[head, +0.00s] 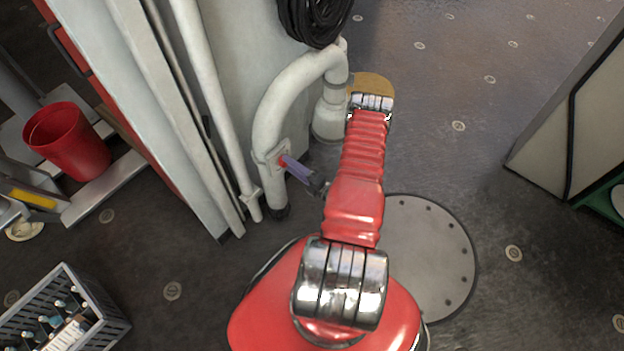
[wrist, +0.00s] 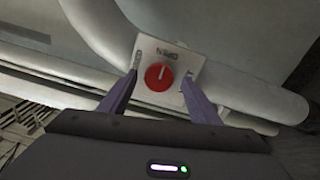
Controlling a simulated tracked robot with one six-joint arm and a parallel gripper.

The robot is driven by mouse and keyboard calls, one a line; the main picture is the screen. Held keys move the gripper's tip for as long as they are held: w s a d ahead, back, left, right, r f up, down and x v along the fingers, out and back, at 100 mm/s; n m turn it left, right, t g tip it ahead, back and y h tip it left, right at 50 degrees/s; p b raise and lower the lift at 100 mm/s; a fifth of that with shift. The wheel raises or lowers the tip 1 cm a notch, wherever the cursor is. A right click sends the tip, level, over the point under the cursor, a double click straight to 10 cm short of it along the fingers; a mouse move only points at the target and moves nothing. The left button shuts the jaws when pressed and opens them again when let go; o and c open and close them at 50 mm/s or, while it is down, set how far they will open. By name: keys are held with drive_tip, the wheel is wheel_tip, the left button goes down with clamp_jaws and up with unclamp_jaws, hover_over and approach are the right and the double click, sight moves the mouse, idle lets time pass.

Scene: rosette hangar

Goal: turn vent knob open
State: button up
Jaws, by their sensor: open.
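The vent knob (wrist: 159,77) is a round red knob with a pale pointer line, on a small light plate (wrist: 150,51) with dark lettering that looks upside down. In the wrist view my gripper (wrist: 162,80) is open, its two purple fingers on either side of the knob. The knob is between the fingers; I cannot tell whether they touch it. In the head view a bit of red (head: 282,161) shows at the plate on the curved white pipe (head: 268,115). My gripper (head: 285,161) reaches it from the right, and its fingers partly cover it.
A coiled black cable (head: 314,18) hangs above the pipe. A vertical white pipe (head: 205,75) runs along the wall at left. A red bucket (head: 68,140) and a grey crate of bottles (head: 60,312) stand at left. The floor at right is mostly open.

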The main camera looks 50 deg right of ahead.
drive_tip(key=s, duration=1.2)
drive_tip(key=shift+s+d, duration=0.15)
drive_tip(key=shift+s, duration=0.1)
idle(0.3)
